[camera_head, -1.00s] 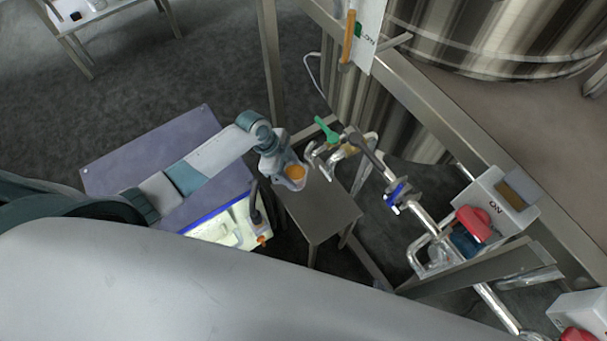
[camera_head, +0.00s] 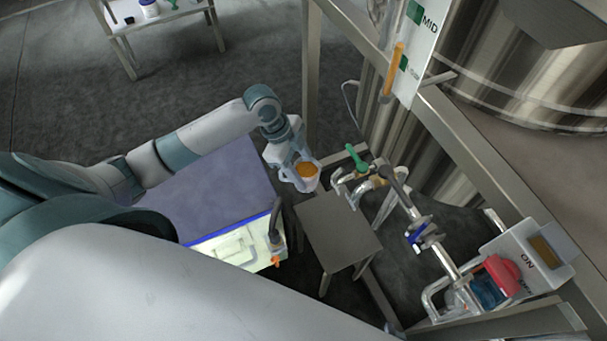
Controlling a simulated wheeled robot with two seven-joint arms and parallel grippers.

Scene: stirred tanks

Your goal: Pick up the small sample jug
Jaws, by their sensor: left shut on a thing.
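The small sample jug (camera_head: 307,171) is a small pale vessel with orange-brown liquid inside. My left gripper (camera_head: 297,172) is shut on it and holds it roughly upright above the far end of a small metal stool (camera_head: 340,232). The gripper's fingers partly hide the jug's near side. The jug is just left of the pipe outlet with the green-handled valve (camera_head: 355,158), apart from it. My right gripper is not in view.
The steel tank (camera_head: 545,75) and its metal frame (camera_head: 450,125) fill the right side. A switch box with a red knob (camera_head: 501,274) sits at lower right. A small table (camera_head: 165,18) stands far back.

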